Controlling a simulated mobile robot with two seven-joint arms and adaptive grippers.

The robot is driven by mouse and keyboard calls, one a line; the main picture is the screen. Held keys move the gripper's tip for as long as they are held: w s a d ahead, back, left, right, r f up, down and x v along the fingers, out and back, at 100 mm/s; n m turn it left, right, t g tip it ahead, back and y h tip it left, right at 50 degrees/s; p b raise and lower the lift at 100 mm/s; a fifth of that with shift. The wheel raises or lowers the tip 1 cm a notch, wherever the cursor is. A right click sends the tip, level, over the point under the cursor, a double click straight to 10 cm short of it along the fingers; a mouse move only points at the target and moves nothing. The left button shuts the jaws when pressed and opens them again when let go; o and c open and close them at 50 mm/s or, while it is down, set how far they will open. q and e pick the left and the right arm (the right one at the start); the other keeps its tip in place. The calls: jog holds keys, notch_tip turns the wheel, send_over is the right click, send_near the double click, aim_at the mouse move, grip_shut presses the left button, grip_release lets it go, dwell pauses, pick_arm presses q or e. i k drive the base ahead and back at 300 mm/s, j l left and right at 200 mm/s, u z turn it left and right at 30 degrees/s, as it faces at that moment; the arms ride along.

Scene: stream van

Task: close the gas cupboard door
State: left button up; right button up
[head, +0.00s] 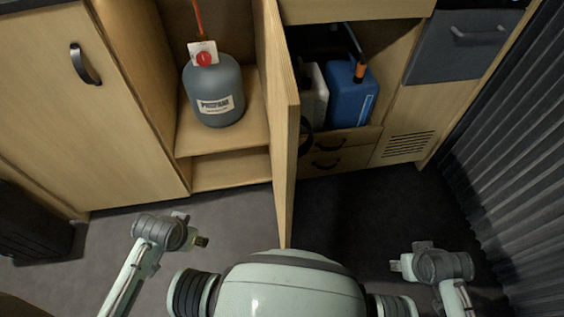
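The gas cupboard (222,160) is open in the head view, with a grey propane bottle (213,92) upright on its shelf. Its wooden door (284,150) stands swung out towards me, seen almost edge-on, on the right side of the opening. A dark handle (305,136) shows just right of the door, partly hidden behind it. My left gripper (191,229) is left of the door's lower end, apart from it, with its fingers spread and empty. My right gripper (408,256) is well to the right of the door, over the dark floor, also spread and empty.
Right of the door, an open compartment holds a blue canister (350,95) and a white one (316,97), above drawers (334,160). A closed cupboard (85,120) is at left. A grey curtain (515,150) bounds the right. The floor (345,215) between door and curtain is clear.

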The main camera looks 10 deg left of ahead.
aim_at(287, 119)
jog(key=l+u, duration=0.35)
jog(key=k+l+u, duration=0.1)
jog(key=l+u, duration=0.3)
jog(key=l, duration=0.15)
jog(key=k+l+u, duration=0.15)
jog(key=l+u, duration=0.2)
jog(key=l, duration=0.1)
